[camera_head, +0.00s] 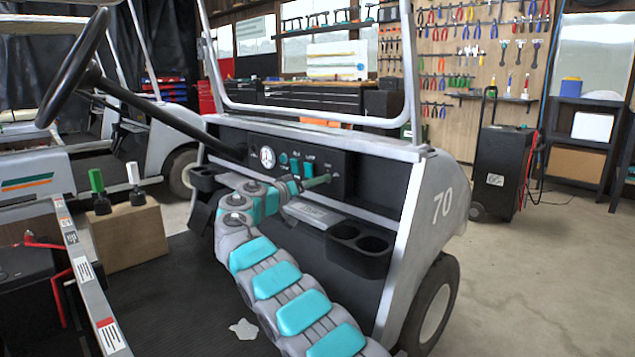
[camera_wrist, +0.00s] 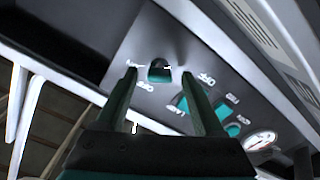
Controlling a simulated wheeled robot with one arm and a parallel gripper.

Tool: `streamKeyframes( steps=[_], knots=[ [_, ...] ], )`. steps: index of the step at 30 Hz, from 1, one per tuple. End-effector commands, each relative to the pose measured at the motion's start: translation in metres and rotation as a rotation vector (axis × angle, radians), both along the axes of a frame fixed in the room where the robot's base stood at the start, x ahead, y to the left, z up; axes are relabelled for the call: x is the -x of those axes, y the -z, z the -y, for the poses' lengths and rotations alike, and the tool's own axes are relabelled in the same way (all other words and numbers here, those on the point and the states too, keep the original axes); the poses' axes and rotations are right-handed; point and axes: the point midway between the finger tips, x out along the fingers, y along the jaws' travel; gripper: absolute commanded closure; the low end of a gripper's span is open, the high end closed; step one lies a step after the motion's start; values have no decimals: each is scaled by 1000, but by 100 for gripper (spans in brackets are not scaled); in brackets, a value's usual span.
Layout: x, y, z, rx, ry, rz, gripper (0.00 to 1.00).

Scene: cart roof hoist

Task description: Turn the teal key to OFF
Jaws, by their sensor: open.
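The teal key (camera_wrist: 159,71) sits on the dark dash panel (camera_wrist: 140,45) in the wrist view, dark with a teal edge. White lettering beside it is too blurred to read surely. My gripper (camera_wrist: 160,74) is open, with one finger to each side of the key; I cannot tell whether either touches it. The key's turn position is unclear. In the head view my gripper (camera_head: 325,180) reaches the right end of the dash panel (camera_head: 341,168), and the key cannot be made out there.
Two teal rocker switches (camera_head: 308,168), a teal round knob (camera_head: 283,158) and a white gauge (camera_head: 267,157) are left of my gripper on the panel. A steering wheel (camera_head: 73,67) stands further left. A cup holder (camera_head: 357,248) is below.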

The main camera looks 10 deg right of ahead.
Motion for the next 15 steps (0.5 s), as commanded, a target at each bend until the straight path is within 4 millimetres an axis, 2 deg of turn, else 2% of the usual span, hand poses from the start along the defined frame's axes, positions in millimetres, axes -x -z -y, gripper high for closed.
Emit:
streamKeyframes(
  steps=[3,10,15],
  knots=[
    [-5,1,8,1,3,-2,30],
    [-5,0,8,2,1,-1,30],
    [-5,0,8,1,1,-1,49]
  ],
)
